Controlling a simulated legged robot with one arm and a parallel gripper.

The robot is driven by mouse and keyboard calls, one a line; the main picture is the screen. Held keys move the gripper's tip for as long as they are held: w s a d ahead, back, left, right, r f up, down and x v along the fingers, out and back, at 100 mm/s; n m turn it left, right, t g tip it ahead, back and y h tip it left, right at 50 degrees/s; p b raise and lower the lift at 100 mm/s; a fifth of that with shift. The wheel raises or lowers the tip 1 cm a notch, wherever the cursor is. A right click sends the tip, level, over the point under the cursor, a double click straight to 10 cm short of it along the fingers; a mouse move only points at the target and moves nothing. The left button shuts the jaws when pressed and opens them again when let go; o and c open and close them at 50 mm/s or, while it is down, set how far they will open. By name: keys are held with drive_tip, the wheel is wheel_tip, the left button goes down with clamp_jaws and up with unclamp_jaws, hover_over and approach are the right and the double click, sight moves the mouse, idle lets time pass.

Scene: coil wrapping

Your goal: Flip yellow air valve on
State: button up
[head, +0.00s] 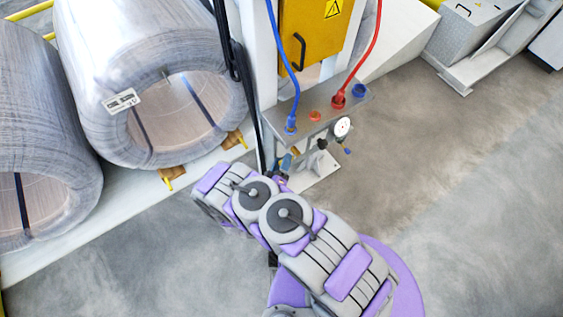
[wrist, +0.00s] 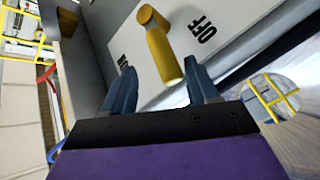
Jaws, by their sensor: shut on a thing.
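The yellow air valve handle (wrist: 163,55) shows in the wrist view, in front of a pale plate (wrist: 145,45). Its bent end is at the top and its rounded tip points down toward my gripper. "OFF" is printed to the right of the handle; a partly hidden label is to the left. My gripper (wrist: 160,66) has its blue-grey fingers on either side of the handle and is shut on it. The handle tip looks closer to the right finger.
A grey bracket (head: 345,107) holds blue and red hoses and a round gauge (head: 342,127). A yellow box (head: 310,35) is above it. Large wrapped coils (head: 85,70) stand at the left. A black cable hangs beside the post. Floor at the right is clear.

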drive_tip(key=p+v, duration=0.3)
drive_tip(key=v, duration=1.4)
drive_tip(key=shift+s+d, duration=0.2)
drive_tip(key=shift+d, duration=0.2)
drive_tip(key=shift+a+f, duration=0.1)
drive_tip(key=shift+a, duration=0.35)
drive_tip(key=shift+c, duration=0.4)
drive_tip(key=shift+w+a+f, duration=0.1)
drive_tip(key=shift+a+f, duration=0.05)
drive_tip(key=shift+a, duration=0.2)
drive_tip(key=shift+c, duration=0.8)
drive_tip(key=a+m+h, duration=0.1)
drive_tip(key=m, duration=0.1)
drive_tip(key=w+a+m+h+b, duration=0.1)
drive_tip(key=m, duration=0.1)
drive_tip(key=w+f+m+g+h+b, duration=0.1)
drive_tip(key=m, duration=0.1)
drive_tip(key=shift+w+a+f, duration=0.15)
drive_tip(key=shift+a, duration=0.25)
drive_tip(key=shift+c, duration=0.2)
drive_tip(key=w+a+m+g+h+b, duration=0.2)
drive_tip(key=w+a+m+g+h, duration=0.3)
drive_tip(key=m, duration=0.5)
drive_tip(key=shift+m+h, duration=0.3)
drive_tip(key=shift+h, duration=0.1)
drive_tip(key=x, duration=1.9)
drive_tip(key=shift+s+d+r+b, duration=0.3)
drive_tip(key=shift+s+d, duration=0.05)
drive_tip(key=shift+s, duration=0.05)
